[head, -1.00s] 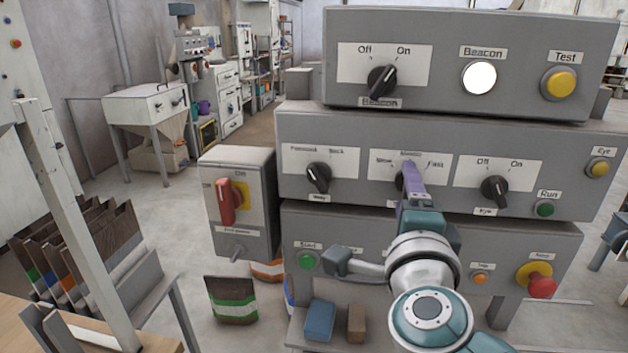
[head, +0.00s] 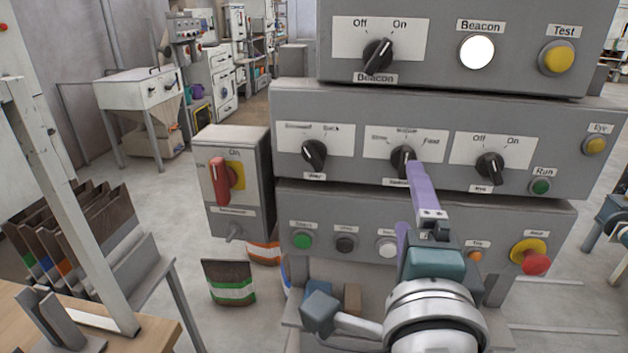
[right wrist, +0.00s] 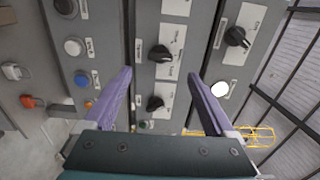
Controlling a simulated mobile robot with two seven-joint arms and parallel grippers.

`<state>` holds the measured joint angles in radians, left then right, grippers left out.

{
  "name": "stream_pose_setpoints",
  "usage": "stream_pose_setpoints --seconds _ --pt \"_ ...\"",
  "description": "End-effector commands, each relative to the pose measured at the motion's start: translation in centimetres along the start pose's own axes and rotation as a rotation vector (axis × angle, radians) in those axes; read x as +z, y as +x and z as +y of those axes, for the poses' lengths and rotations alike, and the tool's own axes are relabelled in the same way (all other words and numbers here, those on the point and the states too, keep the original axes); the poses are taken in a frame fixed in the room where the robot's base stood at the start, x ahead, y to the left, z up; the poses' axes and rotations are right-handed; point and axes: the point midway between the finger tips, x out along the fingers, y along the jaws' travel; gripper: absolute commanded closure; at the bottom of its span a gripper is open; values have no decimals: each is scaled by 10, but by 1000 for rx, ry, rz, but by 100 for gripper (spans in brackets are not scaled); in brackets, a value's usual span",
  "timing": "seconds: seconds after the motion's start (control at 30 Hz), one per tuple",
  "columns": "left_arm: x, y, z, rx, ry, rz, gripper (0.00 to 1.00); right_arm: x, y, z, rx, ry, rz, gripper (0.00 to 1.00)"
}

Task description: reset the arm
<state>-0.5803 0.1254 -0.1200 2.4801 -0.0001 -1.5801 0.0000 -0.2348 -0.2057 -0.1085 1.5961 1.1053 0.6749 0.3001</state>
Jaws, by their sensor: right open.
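My right gripper (head: 410,198) is open and empty in front of the grey control panels. One purple finger overlaps the lower edge of the middle speed knob (head: 403,160); the other is partly hidden behind the gripper body. In the right wrist view the two fingers (right wrist: 160,80) stand wide apart with nothing between them. Beyond them that view shows the speed knob (right wrist: 160,53) and the eye knob (right wrist: 155,103), which also shows in the head view (head: 489,166). My left gripper is not in view.
The beacon box (head: 350,75) tops the stacked panels. A red-handled switch box (head: 252,160) stands at their left. A red emergency button (head: 537,264) sits at lower right. A striped bag (head: 229,282) and a rack of bags (head: 70,235) stand at left.

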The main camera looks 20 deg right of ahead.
Motion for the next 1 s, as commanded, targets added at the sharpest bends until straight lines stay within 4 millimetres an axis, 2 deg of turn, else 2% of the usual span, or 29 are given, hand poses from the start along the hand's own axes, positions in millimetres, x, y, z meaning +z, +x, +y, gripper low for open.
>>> stream_pose_setpoints --seconds 0.17,0.67,0.77,0.87,0.93,1.0 --pt "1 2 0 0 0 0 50 0 -11 0 0 0 0 10" --pt "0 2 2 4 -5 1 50 4 -11 -3 -9 -14 -28 10" --pt "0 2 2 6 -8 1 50 22 -12 -14 -38 -81 -149 10" --pt "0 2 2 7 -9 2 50 55 -22 -26 -83 -230 -369 10" --pt "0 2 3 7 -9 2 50 79 -39 -29 -109 -382 -552 10" --pt "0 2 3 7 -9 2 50 96 -60 -22 -115 -557 -731 10"
